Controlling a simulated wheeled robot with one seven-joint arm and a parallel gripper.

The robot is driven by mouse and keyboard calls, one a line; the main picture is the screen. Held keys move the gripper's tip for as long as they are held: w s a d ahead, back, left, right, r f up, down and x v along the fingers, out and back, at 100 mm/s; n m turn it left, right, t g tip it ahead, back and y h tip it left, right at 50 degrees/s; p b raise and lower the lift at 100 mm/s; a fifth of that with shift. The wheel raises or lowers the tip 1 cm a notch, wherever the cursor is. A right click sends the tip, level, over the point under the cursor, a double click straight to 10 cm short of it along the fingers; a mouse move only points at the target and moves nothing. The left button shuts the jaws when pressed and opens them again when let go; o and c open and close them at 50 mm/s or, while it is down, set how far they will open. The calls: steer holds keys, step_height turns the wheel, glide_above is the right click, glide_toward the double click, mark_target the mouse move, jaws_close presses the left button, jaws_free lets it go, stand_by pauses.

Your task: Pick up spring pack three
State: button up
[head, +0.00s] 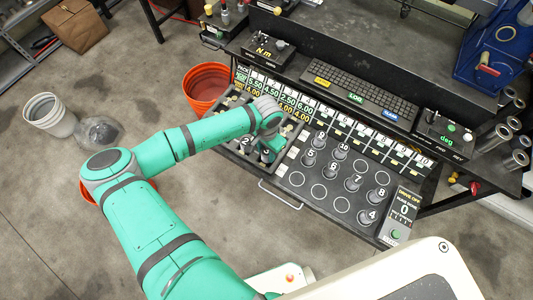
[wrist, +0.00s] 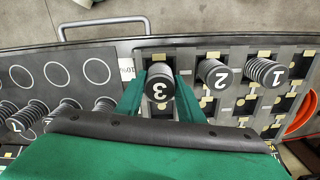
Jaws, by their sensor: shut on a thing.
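Spring pack three (wrist: 160,82), a dark cylinder with a white 3 on its top, stands between the two green fingers of my gripper (wrist: 160,92) in the wrist view. The fingers are shut on its sides. In the head view my gripper (head: 268,146) is over the slotted rack at the left of the bench, and the 3 shows just below it. Spring packs two (wrist: 215,74) and one (wrist: 265,71) stand in the rack to the right in the wrist view. I cannot tell whether pack three is clear of its slot.
Several numbered packs, such as seven (head: 353,182), stand on a panel with empty ringed spots. An orange bucket (head: 207,86) stands on the floor behind my arm.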

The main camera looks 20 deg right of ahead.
steer(key=s+d+r, duration=0.2)
steer(key=s+r, duration=0.3)
steer(key=s, duration=0.1)
steer(key=s+d+r, duration=0.2)
steer(key=s+r, duration=0.3)
steer(key=s, duration=0.2)
steer(key=shift+d+r, duration=0.3)
